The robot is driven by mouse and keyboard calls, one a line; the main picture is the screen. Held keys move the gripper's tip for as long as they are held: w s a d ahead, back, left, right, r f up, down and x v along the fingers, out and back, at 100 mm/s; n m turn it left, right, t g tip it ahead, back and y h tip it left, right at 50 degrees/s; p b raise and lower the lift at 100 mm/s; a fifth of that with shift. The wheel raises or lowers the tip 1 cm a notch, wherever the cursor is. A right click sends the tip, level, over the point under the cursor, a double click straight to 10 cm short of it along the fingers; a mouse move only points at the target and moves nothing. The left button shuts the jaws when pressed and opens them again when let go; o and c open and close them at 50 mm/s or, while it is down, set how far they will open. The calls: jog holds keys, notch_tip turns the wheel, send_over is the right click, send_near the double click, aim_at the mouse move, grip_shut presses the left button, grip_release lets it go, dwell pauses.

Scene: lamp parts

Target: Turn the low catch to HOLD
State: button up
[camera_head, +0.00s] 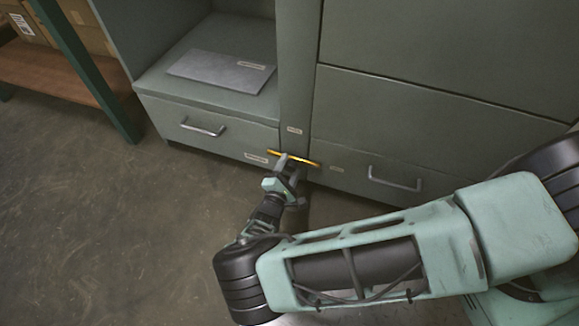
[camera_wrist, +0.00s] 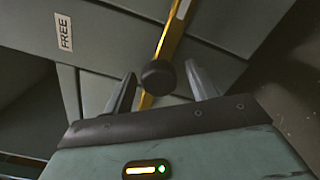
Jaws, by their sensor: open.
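The low catch is a yellow bar (camera_head: 305,161) that lies nearly level across the narrow post between two low drawers. In the wrist view the bar (camera_wrist: 171,37) runs slantwise and has a round black knob (camera_wrist: 157,77) at its middle. My gripper (camera_wrist: 160,70) is open, with one finger on each side of the knob and bar. I cannot tell whether either finger touches them. In the head view my gripper (camera_head: 284,166) is low at the post, in front of the bar, and hides part of it. A FREE label (camera_wrist: 64,33) is readable; HOLD is not.
The left drawer (camera_head: 190,118) and right drawer (camera_head: 350,160) are shut, with handles (camera_head: 203,129) (camera_head: 396,180) projecting. A grey panel (camera_head: 220,72) lies in the open bay above the left drawer. A green-legged shelf (camera_head: 85,70) stands at left. Floor (camera_head: 110,230) at left is clear.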

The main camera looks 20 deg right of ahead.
jog(key=p+v, duration=0.2)
jog(key=v, duration=1.5)
jog(key=shift+p, duration=0.3)
jog(key=shift+w+r, duration=0.1)
jog(key=s+r+m+g+y, duration=0.2)
jog(key=s+r+m+g, duration=0.15)
jog(key=r+g, duration=0.7)
jog(key=s+r+m+g+y, duration=0.25)
jog(key=r+m+g, duration=0.3)
jog(key=r, duration=1.05)
jog(key=s+d+r+t+y, duration=0.1)
jog(key=s+d+r+y, duration=0.25)
jog(key=r, duration=0.55)
jog(key=s+d+r+y, duration=0.3)
jog(key=d+r, duration=0.2)
jog(key=r, duration=0.3)
notch_tip(320, 180, up, 39)
jog(key=p, duration=3.8)
jog(key=shift+s+d+f+m+p, duration=0.2)
jog(key=shift+d+m+p, duration=0.1)
jog(key=shift+m, duration=0.1)
